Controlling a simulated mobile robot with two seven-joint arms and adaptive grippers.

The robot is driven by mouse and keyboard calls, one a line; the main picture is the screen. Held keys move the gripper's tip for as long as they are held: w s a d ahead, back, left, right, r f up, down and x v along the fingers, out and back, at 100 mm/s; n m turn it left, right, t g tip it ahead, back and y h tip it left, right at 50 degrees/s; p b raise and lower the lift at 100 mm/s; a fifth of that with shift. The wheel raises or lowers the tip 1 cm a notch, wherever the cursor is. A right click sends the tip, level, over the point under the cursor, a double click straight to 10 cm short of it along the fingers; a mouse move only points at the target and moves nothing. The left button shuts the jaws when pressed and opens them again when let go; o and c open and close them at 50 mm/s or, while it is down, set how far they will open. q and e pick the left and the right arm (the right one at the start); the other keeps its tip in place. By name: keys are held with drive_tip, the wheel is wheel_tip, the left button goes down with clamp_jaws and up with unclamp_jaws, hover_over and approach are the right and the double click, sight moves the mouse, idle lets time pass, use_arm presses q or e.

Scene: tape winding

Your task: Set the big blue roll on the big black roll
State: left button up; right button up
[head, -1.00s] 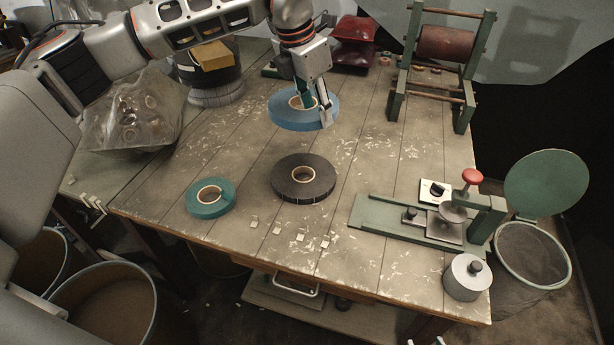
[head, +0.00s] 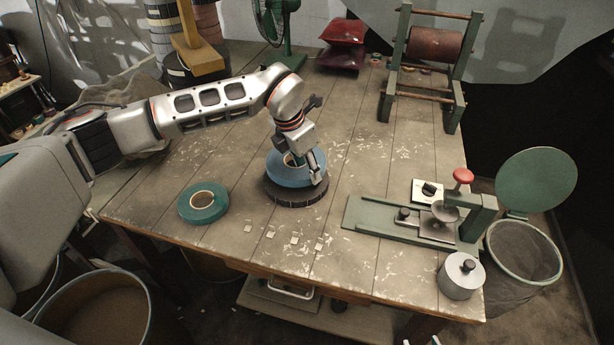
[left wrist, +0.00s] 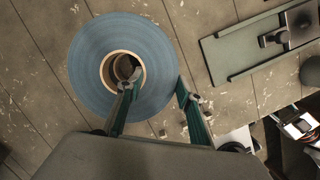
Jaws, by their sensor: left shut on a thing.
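My left gripper (head: 306,168) is shut on the rim of the big blue roll (head: 285,178), one finger inside its core and the other outside. The blue roll is level and directly over the big black roll (head: 297,200), whose front edge shows below it. I cannot tell whether the two rolls touch or a thin gap is left. In the left wrist view the blue roll (left wrist: 90,65) hides the black roll, and the gripper (left wrist: 157,90) spans its lower right wall. My right gripper is not in view.
A smaller teal roll (head: 203,212) lies to the left on the wooden table (head: 240,265). A green press device (head: 385,222) and a metal cylinder (head: 461,283) stand at the right. A roller stand (head: 430,50) is at the back right. Small pale squares lie near the front edge.

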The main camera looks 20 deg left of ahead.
use_arm(q)
drive_tip(key=shift+f, duration=1.5)
drive_tip(key=shift+f, duration=0.4)
drive_tip(key=shift+f, duration=0.2)
drive_tip(key=o, duration=1.4)
